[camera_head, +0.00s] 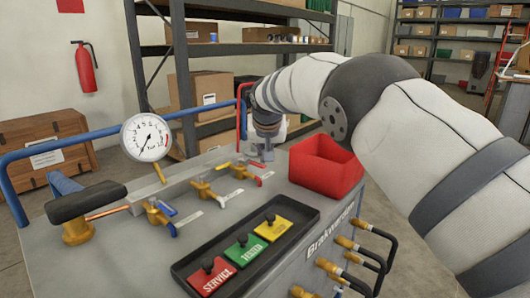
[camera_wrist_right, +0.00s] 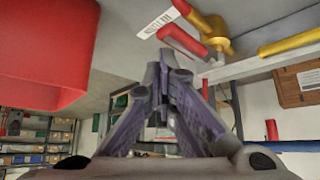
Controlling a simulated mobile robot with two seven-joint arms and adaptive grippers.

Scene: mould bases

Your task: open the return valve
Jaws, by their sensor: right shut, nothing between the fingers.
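On the grey bench top, a row of brass valves stands along a pale manifold. The valve at the right end (camera_head: 242,171) has a red two-ended handle and is nearest my right gripper. In the wrist view, its red handle (camera_wrist_right: 182,42) and brass body (camera_wrist_right: 216,36) show close beyond the fingertips. A white tag (camera_wrist_right: 158,22) lies beside it, its lettering too small to read surely, so I cannot tell which valve is the return. My right gripper (camera_wrist_right: 164,62) is shut and empty, pointing down beside this valve; it also shows in the head view (camera_head: 262,150). My left gripper is out of view.
A red open bin (camera_head: 325,168) stands right of my right gripper. A black tray (camera_head: 183,270) with coloured tags lies in front. A pressure gauge (camera_head: 146,137), a black-handled fitting (camera_head: 86,202) and a blue rail (camera_head: 100,132) are at left. Hoses hang off the front.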

